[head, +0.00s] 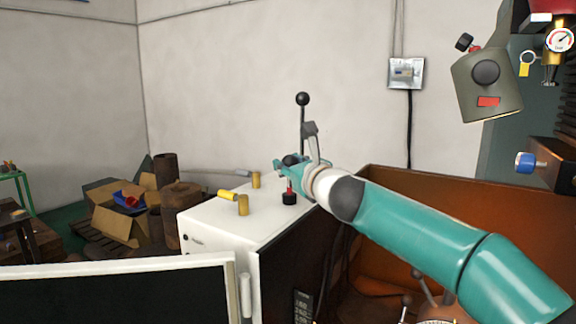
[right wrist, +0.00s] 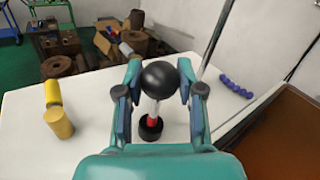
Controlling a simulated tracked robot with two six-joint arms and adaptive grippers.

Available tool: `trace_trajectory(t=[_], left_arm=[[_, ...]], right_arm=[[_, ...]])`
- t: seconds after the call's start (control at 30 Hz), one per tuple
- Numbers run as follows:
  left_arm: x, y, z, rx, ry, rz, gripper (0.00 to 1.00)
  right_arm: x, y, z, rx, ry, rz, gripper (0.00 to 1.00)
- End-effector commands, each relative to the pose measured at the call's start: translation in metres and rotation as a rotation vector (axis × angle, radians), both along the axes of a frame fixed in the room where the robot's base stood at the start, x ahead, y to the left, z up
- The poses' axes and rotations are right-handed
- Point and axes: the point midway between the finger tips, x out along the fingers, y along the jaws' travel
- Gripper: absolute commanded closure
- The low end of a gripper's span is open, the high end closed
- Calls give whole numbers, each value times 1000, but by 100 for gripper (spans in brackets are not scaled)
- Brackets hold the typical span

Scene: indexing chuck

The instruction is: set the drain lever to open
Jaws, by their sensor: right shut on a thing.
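A short lever with a black ball knob (right wrist: 160,79), a white and red stem and a round black base (right wrist: 149,128) stands on top of the white cabinet (head: 222,223). I take it for the drain lever; no label is readable. My right gripper (right wrist: 160,92) is shut on the knob, one finger on each side. In the head view my right gripper (head: 288,164) mostly hides the knob, and the red stem and black base (head: 289,198) show below it. The lever stands about upright, slightly tilted in the wrist view. My left gripper is not in view.
A tall rod with a black ball (head: 302,98) rises just behind my gripper. A blue beaded thing (right wrist: 236,88) lies to the right. An orange-brown tray (head: 425,190) adjoins the cabinet.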

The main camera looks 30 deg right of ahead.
Motion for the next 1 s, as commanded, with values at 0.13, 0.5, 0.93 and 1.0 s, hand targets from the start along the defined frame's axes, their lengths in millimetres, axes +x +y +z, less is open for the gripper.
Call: trace_trajectory(t=[0.13, 0.5, 0.93, 1.0], left_arm=[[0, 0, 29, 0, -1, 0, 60], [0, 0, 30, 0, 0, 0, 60], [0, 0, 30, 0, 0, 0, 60], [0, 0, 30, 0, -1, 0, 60]], right_arm=[[-1, 0, 33, 1, -8, 2, 100], [-2, 0, 37, 0, -14, 2, 100], [0, 1, 33, 1, -7, 2, 37], [-1, 1, 32, 0, -6, 2, 37]])
